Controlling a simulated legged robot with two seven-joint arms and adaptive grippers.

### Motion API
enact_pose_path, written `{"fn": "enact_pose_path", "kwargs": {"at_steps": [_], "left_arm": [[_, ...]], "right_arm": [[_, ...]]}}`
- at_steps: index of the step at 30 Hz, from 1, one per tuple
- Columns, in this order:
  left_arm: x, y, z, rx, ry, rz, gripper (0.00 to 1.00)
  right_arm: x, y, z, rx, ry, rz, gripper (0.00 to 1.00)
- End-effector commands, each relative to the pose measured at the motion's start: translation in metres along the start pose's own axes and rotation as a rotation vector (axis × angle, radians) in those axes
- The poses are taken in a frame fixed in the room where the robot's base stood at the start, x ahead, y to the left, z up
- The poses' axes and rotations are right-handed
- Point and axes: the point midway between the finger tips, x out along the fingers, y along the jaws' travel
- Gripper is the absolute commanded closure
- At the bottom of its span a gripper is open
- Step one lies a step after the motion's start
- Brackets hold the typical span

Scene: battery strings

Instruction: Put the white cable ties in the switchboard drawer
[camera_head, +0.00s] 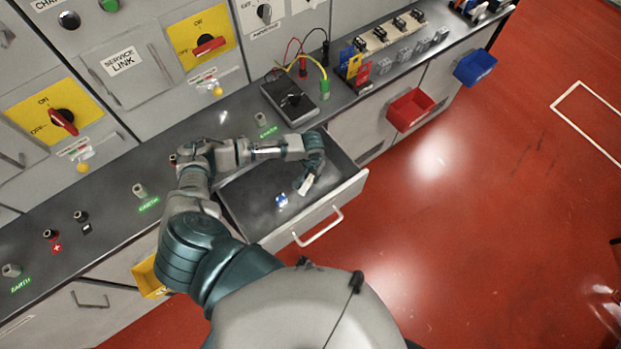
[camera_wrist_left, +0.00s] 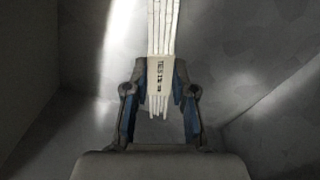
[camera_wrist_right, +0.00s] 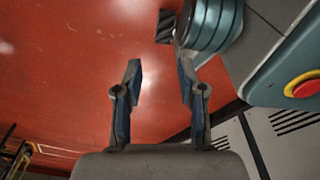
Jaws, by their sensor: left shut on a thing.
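The switchboard drawer (camera_head: 335,200) is pulled open below the grey worktop in the head view. My left gripper (camera_head: 306,180) reaches down into the drawer. It is shut on the white cable ties (camera_head: 305,186), a small pale bundle in this view. In the left wrist view the cable ties (camera_wrist_left: 160,73) are a banded bundle of long white strips with printed lettering, held between the fingers of my left gripper (camera_wrist_left: 160,95). Grey drawer surfaces lie around them. My right gripper (camera_wrist_right: 160,75) is open and empty in the right wrist view, above the red floor.
A small blue and white object (camera_head: 282,201) lies in the drawer. A black meter (camera_head: 289,101) with coloured leads stands on the worktop behind it. Red (camera_head: 410,109) and blue (camera_head: 475,67) bins hang from the front at the right. A yellow bin (camera_head: 148,277) hangs at the left.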

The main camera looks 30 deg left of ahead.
Motion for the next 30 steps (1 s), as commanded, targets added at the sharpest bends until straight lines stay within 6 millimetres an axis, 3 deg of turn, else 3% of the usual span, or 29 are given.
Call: {"fn": "enact_pose_path", "kwargs": {"at_steps": [4,10,11,13,14,24,27,30], "left_arm": [[0.025,-0.003,0.001,-0.003,-0.004,0.0,1.0],[0.026,-0.002,0.0,-0.002,-0.002,0.0,1.0],[0.026,-0.002,0.0,-0.002,-0.003,0.0,0.7],[0.025,-0.002,0.001,-0.002,-0.003,-0.001,0.53],[0.025,-0.001,0.001,-0.002,-0.003,-0.001,0.5],[0.021,0.0,0.0,-0.002,-0.001,-0.002,0.5],[0.009,-0.001,-0.001,-0.002,0.001,0.001,0.5],[-0.012,-0.002,-0.001,0.0,0.002,0.001,0.5]], "right_arm": [[-0.003,-0.002,-0.011,0.003,0.006,0.0,0.6],[-0.005,-0.002,-0.013,0.003,0.005,0.0,0.6],[-0.005,-0.002,-0.012,0.003,0.005,-0.001,0.6],[-0.004,-0.002,-0.012,0.003,0.005,-0.001,0.6],[-0.004,-0.001,-0.012,0.003,0.005,-0.001,0.6],[-0.005,-0.001,-0.013,0.001,0.005,0.0,0.6],[-0.004,0.0,-0.011,0.001,0.01,0.001,0.6],[0.0,-0.002,0.006,0.001,-0.005,-0.002,0.6]]}}
